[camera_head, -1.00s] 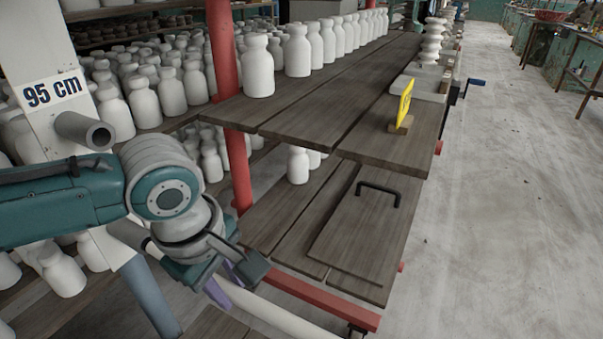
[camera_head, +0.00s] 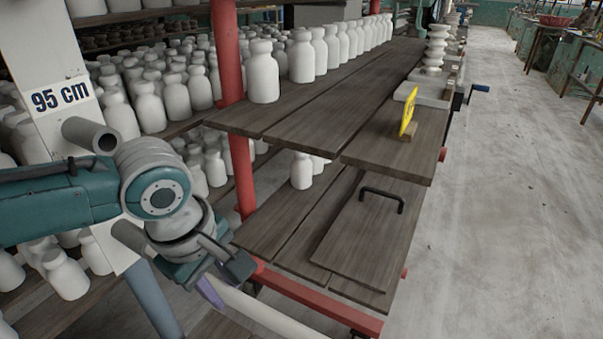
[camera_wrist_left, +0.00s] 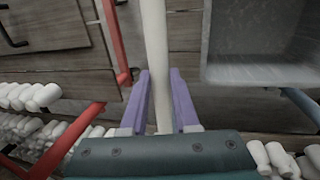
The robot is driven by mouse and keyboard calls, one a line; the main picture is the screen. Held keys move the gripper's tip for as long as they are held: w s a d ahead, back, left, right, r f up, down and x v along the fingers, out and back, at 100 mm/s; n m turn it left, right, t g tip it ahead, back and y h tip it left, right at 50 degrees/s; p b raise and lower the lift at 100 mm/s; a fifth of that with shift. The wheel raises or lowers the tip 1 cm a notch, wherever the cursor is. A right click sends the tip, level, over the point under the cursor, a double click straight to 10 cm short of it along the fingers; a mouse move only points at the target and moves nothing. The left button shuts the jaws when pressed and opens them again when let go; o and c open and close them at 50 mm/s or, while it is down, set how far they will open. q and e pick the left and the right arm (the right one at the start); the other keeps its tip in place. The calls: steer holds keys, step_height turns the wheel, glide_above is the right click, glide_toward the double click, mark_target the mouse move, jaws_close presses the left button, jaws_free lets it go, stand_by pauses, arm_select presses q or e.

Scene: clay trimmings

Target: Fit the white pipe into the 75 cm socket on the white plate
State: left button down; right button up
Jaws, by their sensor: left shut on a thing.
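The white plate (camera_head: 35,60) stands upright at the left in the head view, marked "95 cm", with a grey upper socket (camera_head: 92,136) below that label. A lower grey socket (camera_head: 128,236) sticks out behind my left wrist; no label shows beside it. My left gripper (camera_head: 212,290) is shut on the white pipe (camera_head: 268,314), which runs down to the right out of frame. In the left wrist view the pipe (camera_wrist_left: 155,45) passes between the purple fingers (camera_wrist_left: 161,100). The pipe's end near the lower socket is hidden by my wrist, so I cannot tell whether it is inside. My right gripper is not in view.
A wooden shelf rack with red posts (camera_head: 228,50) and white bottles (camera_head: 263,72) stands right of the plate. A yellow sign (camera_head: 408,113) and a board with a black handle (camera_head: 370,235) are on it. The floor (camera_head: 500,200) at right is clear.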

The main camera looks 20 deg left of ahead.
arm_select(q)
steer(key=shift+w+a, duration=0.15)
steer(key=shift+a, duration=1.55)
steer(key=shift+w+a, duration=0.15)
steer(key=shift+a, duration=1.5)
steer(key=shift+a, duration=0.35)
steer(key=shift+a, duration=0.5)
steer(key=c, duration=0.6)
jaws_free()
steer(key=r+p, duration=0.1)
steer(key=r, duration=0.2)
steer(key=s+r+p, duration=0.1)
steer(key=r+p, duration=0.1)
steer(key=r, duration=0.1)
steer(key=s+r+p, duration=0.1)
steer(key=r, duration=0.2)
steer(key=shift+a+r+p, duration=0.1)
steer(key=shift+r+p, duration=0.25)
steer(key=shift+r, duration=0.05)
